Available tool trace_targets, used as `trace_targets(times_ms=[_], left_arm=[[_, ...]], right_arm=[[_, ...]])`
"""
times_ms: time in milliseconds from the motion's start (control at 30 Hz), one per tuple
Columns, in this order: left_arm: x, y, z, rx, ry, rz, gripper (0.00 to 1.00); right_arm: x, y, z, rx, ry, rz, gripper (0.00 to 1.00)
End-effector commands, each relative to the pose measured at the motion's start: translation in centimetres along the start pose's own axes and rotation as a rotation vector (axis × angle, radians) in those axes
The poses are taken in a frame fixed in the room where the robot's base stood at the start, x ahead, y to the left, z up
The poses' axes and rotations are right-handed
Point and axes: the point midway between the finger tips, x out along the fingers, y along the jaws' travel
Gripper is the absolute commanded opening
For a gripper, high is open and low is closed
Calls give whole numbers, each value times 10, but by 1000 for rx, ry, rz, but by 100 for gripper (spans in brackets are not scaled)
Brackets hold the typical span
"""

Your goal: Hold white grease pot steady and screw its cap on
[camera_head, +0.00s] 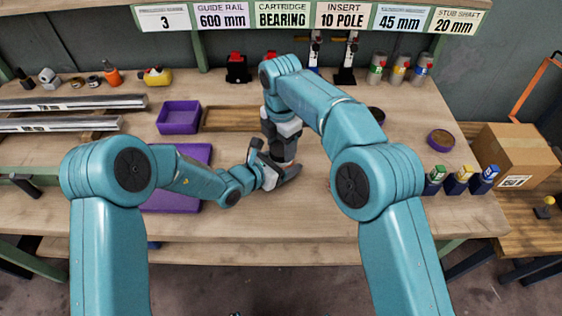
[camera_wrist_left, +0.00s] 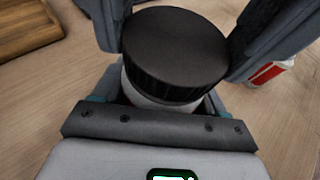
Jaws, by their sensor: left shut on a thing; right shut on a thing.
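The white grease pot (camera_wrist_left: 150,99) shows in the left wrist view as a pale band under its wide black cap (camera_wrist_left: 175,45). The cap sits level on top of the pot. My left gripper (camera_head: 281,177) comes in low from the left and is shut on the pot body. My right gripper (camera_head: 284,158) points down from above in the head view, directly over the left one, and is shut on the cap. Dark jaws flank the cap in the left wrist view. In the head view the grippers hide the pot and cap, and the thread is hidden too.
A purple bin (camera_head: 179,116) and a purple mat (camera_head: 190,158) lie left of the grippers. A wooden tray (camera_head: 225,118) is behind them. Several small bottles (camera_head: 460,181) stand at the right. A red and white thing (camera_wrist_left: 272,72) lies close beside the pot. The front bench edge is clear.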

Motion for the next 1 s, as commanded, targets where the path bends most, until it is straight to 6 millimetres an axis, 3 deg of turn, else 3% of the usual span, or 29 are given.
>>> trace_targets(times_ms=[300,400,533,833,867,900,933,1000], left_arm=[[0,0,0,-1,0,1,0],[0,0,0,-1,0,1,0],[0,0,0,-1,0,1,0],[0,0,0,-1,0,1,0],[0,0,0,-1,0,1,0],[0,0,0,-1,0,1,0],[0,0,0,-1,0,1,0],[0,0,0,-1,0,1,0]], right_arm=[[0,0,0,734,0,0,24],[1,0,0,908,0,0,24],[1,0,0,1025,0,0,24],[1,0,0,1044,0,0,24],[1,0,0,1043,0,0,67],[1,0,0,1043,0,0,80],[1,0,0,1043,0,0,86],[1,0,0,1042,0,-1,86]])
